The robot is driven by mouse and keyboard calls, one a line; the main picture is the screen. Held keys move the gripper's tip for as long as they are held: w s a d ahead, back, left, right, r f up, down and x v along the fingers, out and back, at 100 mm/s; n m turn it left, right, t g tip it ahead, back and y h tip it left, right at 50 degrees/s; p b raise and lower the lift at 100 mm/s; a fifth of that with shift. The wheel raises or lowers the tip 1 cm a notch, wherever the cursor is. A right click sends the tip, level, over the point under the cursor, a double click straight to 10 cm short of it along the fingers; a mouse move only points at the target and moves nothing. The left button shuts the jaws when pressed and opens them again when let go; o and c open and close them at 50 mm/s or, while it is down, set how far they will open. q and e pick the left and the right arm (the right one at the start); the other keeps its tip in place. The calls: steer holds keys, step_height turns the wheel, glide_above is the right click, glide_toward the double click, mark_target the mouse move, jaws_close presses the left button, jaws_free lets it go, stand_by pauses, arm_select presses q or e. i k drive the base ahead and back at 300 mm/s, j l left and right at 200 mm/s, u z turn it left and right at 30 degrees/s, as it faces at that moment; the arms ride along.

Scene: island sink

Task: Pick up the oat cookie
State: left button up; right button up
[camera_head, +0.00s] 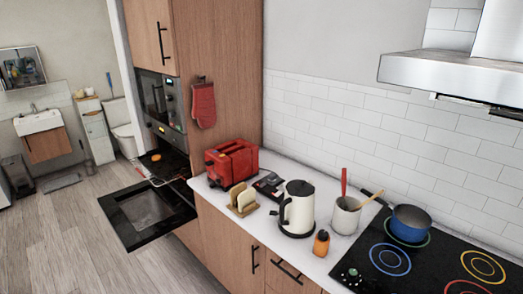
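I cannot make out an oat cookie for certain. A small orange-brown item (156,157) shows inside the open oven, at the left of the tall wooden cabinet. It is too small to tell what it is. Neither of my grippers is in view.
The oven door (147,209) hangs open over the floor. On the white counter stand a red toaster (231,162), bread slices in a rack (242,199), a white kettle (297,209), an orange bottle (321,244) and a utensil crock (345,215). A blue pan (408,223) sits on the hob.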

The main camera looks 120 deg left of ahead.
mark_target(156, 158)
steer(key=u, duration=4.8)
steer(key=i+j+u, duration=0.15)
steer(key=u, duration=0.3)
steer(key=i+u, duration=0.25)
steer(key=u, duration=0.25)
steer(key=i, duration=2.25)
steer(key=i+z, duration=0.1)
steer(key=i, duration=0.55)
steer(key=i+j+z, duration=0.15)
steer(key=i, duration=0.5)
steer(key=i+j+z, duration=0.1)
steer(key=i, duration=0.5)
